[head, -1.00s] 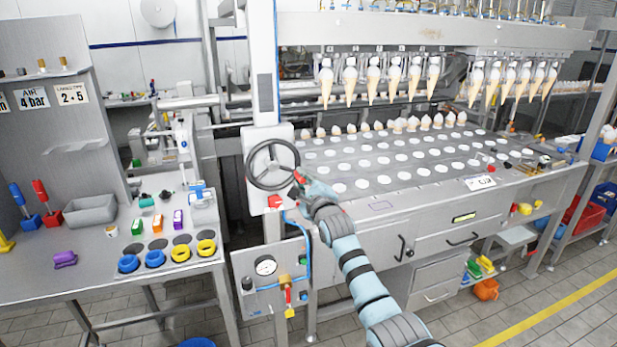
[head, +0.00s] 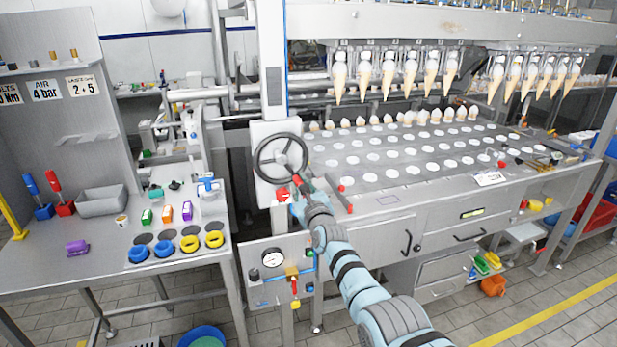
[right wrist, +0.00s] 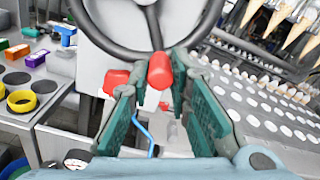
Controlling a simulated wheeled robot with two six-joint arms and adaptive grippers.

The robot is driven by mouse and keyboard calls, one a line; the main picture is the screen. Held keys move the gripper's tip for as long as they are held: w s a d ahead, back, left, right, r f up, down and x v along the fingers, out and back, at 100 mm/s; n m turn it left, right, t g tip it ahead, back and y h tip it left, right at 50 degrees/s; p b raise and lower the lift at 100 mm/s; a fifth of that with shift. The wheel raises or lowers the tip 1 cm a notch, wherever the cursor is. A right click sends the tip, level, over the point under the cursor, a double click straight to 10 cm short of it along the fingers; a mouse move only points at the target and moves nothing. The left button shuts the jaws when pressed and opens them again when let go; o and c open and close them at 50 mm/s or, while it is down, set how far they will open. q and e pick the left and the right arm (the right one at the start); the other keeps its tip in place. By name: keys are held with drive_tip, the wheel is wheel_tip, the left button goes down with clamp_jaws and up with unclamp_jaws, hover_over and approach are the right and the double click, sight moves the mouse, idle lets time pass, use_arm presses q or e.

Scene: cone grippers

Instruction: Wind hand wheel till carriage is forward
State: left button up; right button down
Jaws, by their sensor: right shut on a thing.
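The dark hand wheel (head: 281,159) stands on a pale post at the front left corner of the cone machine. My right gripper (head: 297,183) is at the wheel's lower right rim, shut on its red knob. In the right wrist view the red knob (right wrist: 160,70) sits between the fingertips, below the wheel rim and a spoke (right wrist: 152,27). The overhead beam (head: 440,22) carries a row of grippers with cones (head: 388,80) hanging above the back part of the white-dotted plate (head: 400,155). I cannot tell which part is the carriage. My left gripper is not in view.
A red button box (head: 283,194) sits just below the wheel, close to my gripper. A gauge panel (head: 273,260) is lower down. At left, a bench (head: 80,262) holds coloured rings, small boxes and a grey bin (head: 102,200).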

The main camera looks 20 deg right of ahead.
drive_tip(key=shift+a+f+m, duration=0.15)
drive_tip(key=shift+a+m, duration=0.5)
drive_tip(key=shift+m, duration=0.35)
drive_tip(key=c, duration=1.9)
unclamp_jaws()
drive_tip(key=o, duration=0.4)
drive_tip(key=shift+w+a, duration=0.15)
drive_tip(key=shift+w+a+f, duration=0.1)
drive_tip(key=shift+d, duration=0.3)
